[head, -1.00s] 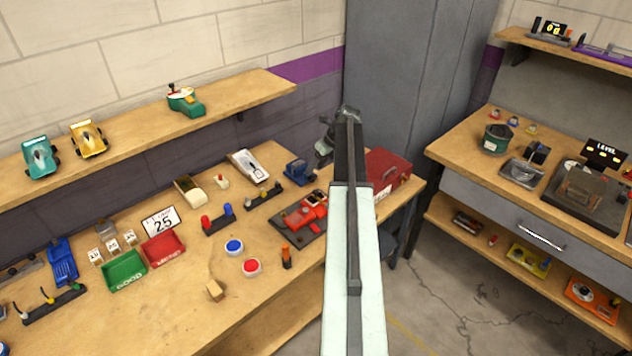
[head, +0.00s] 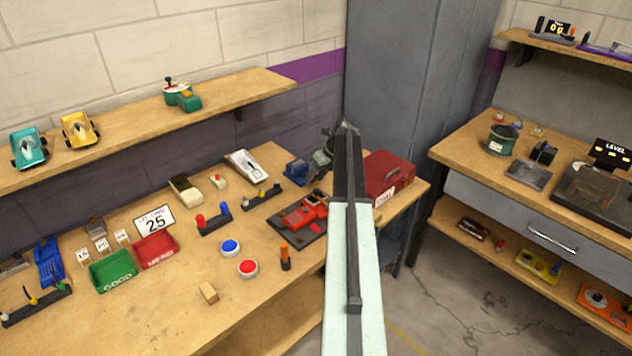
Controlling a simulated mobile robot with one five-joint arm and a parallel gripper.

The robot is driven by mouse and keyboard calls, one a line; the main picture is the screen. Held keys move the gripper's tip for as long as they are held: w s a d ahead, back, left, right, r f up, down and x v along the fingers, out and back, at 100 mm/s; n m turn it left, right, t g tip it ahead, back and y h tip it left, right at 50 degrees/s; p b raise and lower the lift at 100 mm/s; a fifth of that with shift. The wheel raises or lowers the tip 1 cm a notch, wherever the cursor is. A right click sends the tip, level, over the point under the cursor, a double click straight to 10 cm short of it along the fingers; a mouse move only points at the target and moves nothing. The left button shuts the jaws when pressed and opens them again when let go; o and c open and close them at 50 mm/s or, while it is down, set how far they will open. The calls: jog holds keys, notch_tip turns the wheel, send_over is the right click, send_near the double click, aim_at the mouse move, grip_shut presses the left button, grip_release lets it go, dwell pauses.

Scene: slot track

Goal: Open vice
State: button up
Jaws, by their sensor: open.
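A small blue block-like fixture (head: 297,172), which looks like the vice, stands at the back right of the wooden bench. Its jaws are too small to make out. A red device on a dark plate (head: 303,216) lies in front of it. My arm rises through the middle of the view. My gripper (head: 324,150) is at its far end, dark grey and partly hidden behind the arm. It is open and appears just right of the blue fixture; I cannot tell its height or whether they touch.
A red toolbox (head: 388,176) stands right of my arm on the bench end. Red and blue buttons, a green tray (head: 112,271) and a red tray (head: 156,251) lie left. A grey cabinet (head: 400,80) stands behind. Bare floor lies between the benches.

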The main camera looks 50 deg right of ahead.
jog(key=shift+c, duration=0.2)
grip_shut()
jog(key=shift+s+a+r, duration=0.1)
jog(key=shift+a+h+p, duration=0.15)
jog(key=shift+h+p, duration=0.15)
jog(key=shift+h, duration=0.3)
jog(key=shift+a+n+h, duration=0.25)
jog(key=shift+n+h, duration=0.15)
jog(key=shift+h, duration=0.7)
jog(key=h, duration=0.1)
jog(key=h+b, duration=0.2)
jog(key=shift+a+f+n+h, duration=0.25)
jog(key=shift+f+n+h, duration=0.05)
jog(key=shift+n, duration=0.1)
jog(key=shift+h+b, duration=0.7)
jog(key=shift+b, duration=0.1)
jog(key=shift+r, duration=0.1)
